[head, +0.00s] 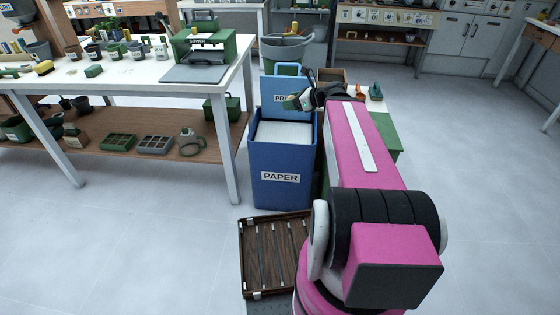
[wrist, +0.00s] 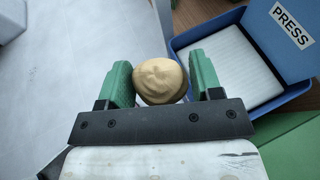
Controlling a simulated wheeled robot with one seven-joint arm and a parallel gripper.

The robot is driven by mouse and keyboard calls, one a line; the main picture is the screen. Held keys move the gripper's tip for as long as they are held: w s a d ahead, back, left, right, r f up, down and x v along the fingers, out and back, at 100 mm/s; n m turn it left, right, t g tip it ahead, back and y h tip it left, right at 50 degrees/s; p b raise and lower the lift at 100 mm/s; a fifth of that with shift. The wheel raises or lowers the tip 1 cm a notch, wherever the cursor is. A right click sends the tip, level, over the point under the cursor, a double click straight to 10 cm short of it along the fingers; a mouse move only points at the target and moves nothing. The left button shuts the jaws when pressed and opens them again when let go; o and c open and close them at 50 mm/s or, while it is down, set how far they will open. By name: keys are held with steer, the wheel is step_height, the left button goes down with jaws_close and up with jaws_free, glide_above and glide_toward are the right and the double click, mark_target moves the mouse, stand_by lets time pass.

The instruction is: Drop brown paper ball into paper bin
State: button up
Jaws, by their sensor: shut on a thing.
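The brown paper ball (wrist: 160,82) is a crumpled tan ball held between the green fingers of my gripper (wrist: 162,72) in the wrist view. The paper bin (head: 281,160) is blue with a white "PAPER" label, and its lid (head: 281,92) stands raised at the back. A white ribbed surface shows inside its opening. In the wrist view the bin (wrist: 181,43) is to the right of the ball, with the "PRESS" lid (wrist: 283,38) beyond. In the head view my gripper (head: 298,101) is at the lid's right side; the ball cannot be made out there.
A white workbench (head: 130,72) with small pots and a green press (head: 205,50) stands left of the bin. A slatted wooden tray (head: 242,260) lies on the floor in front. A green cabinet (head: 388,135) stands right of the bin, partly behind my arm. Floor at right is clear.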

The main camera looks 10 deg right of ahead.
stand_by(0.4)
steer(key=w+d+f, duration=0.3)
steer(key=w+f, duration=1.6)
steer(key=w, duration=0.4)
steer(key=f, duration=0.5)
steer(key=shift+s+f, duration=0.2)
steer(key=o, duration=1)
steer(key=shift+d, duration=0.1)
